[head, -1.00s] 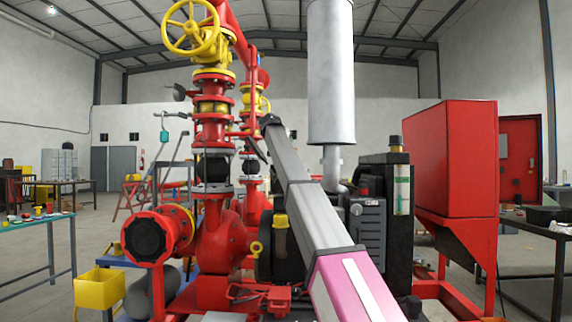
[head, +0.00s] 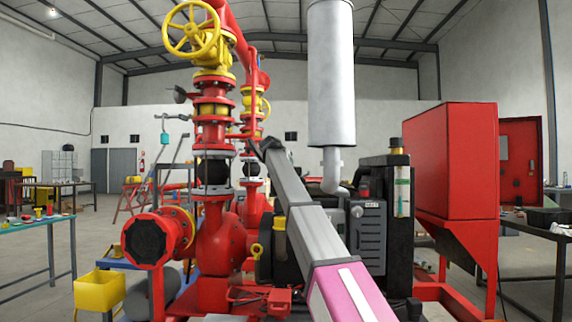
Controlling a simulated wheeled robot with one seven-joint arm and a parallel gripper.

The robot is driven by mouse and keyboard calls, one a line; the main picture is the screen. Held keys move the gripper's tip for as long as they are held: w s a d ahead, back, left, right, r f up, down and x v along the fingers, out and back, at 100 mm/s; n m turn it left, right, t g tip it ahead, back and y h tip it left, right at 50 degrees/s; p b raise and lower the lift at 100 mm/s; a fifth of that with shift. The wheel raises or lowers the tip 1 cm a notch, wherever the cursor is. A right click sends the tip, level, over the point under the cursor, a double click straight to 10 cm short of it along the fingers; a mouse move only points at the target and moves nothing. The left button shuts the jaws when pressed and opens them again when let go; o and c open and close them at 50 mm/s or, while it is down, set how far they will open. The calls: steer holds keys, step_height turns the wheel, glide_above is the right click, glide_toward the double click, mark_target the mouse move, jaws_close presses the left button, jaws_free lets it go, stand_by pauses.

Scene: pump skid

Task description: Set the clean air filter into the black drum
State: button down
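My arm reaches up from the bottom of the head view to a dark joint in front of the pump skid. My gripper is not visible beyond that joint, so I cannot see whether it holds anything. I cannot make out the clean air filter. A dark rounded body (head: 268,268) sits left of my arm, behind a yellow-capped part (head: 280,238). I cannot tell whether it is the black drum, as my arm covers part of that area.
The red pump (head: 222,245) and its pipework with a yellow handwheel (head: 191,30) stand on the left. A grey silencer (head: 332,75) rises above the engine. A red tank (head: 450,160) stands at right. A green-topped table (head: 30,228) and yellow bin (head: 100,290) are at left.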

steer(key=shift+f, duration=0.6)
steer(key=c, duration=0.7)
jaws_free()
steer(key=shift+o, duration=0.2)
steer(key=shift+r, duration=0.25)
steer(key=v, duration=1.2)
steer(key=shift+r, duration=0.45)
